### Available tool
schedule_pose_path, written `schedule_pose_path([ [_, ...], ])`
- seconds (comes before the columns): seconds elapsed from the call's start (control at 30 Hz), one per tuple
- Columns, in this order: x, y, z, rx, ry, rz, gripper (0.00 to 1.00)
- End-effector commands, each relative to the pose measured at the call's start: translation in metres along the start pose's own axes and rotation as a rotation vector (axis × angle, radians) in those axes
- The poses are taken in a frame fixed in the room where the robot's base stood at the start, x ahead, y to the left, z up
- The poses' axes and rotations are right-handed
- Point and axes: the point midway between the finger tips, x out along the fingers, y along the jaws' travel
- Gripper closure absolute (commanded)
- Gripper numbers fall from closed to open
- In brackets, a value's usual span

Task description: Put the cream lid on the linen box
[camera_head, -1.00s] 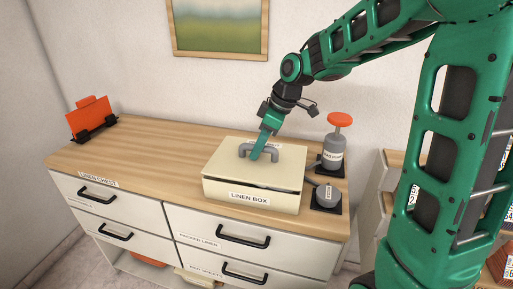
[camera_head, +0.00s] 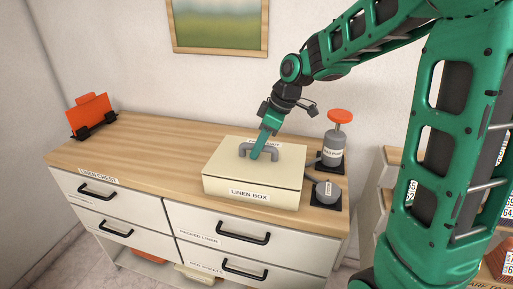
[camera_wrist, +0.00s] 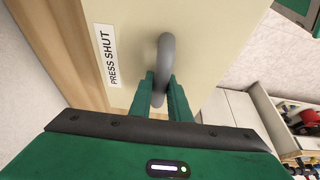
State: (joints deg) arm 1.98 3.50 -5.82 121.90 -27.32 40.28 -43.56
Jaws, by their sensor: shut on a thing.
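The cream lid (camera_head: 286,157) lies on top of the cream linen box (camera_head: 225,188), on the right part of the wooden chest top. In the head view its front edge sits level along the box, with no dark gap showing. My gripper (camera_head: 258,152) is shut on the grey handle (camera_head: 272,155) of the lid. In the wrist view, both fingers of my gripper (camera_wrist: 161,98) are around the grey handle (camera_wrist: 165,62). A "PRESS SHUT" label (camera_wrist: 108,55) shows on the lid beside the handle. The far side of the box is hidden.
A pump with a red knob (camera_head: 340,117) and a grey round-topped piece (camera_head: 328,190) stand close to the right of the box. An orange item in a black holder (camera_head: 91,115) stands at the far left. The chest top (camera_head: 150,150) between is clear.

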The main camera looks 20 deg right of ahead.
Motion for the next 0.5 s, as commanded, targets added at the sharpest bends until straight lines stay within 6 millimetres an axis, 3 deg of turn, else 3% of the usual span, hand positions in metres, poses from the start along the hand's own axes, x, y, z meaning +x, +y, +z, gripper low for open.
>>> schedule_pose_path([
  [0.03, -0.0002, 0.0001, -0.0002, 0.000, 0.000, 0.000, 0.79],
  [0.1, -0.0002, 0.0001, -0.0001, 0.000, 0.000, 0.001, 0.62],
  [0.5, -0.0062, 0.0008, -0.0003, 0.001, 0.001, 0.003, 0.62],
])
